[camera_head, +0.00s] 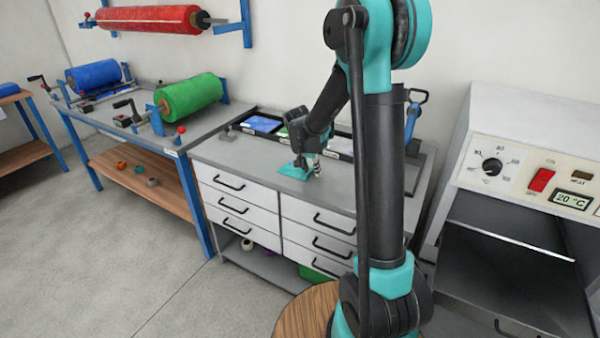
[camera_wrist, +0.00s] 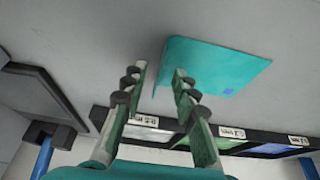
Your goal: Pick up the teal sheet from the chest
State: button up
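The teal sheet (camera_head: 291,172) lies on the grey top of the drawer chest (camera_head: 330,192). In the wrist view the sheet (camera_wrist: 220,65) is a flat, four-sided piece with a small blue mark near one corner. My gripper (camera_head: 314,170) is over the chest top at the sheet's right side. In the wrist view my gripper (camera_wrist: 160,70) has its two fingers apart, with nothing seen held. The right finger overlaps the sheet's near left part, and the left finger is beyond its left edge. I cannot tell whether the fingers touch the sheet.
A dark labelled rack (camera_wrist: 262,137) with blue, green and pale sheets runs along the chest's back. To the left is a blue-framed bench (camera_head: 185,138) with blue and green rolls. A white heating machine (camera_head: 540,130) stands at the right. The chest's front left top is clear.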

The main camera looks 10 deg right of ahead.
grip_shut()
jog(key=shift+r, duration=0.1)
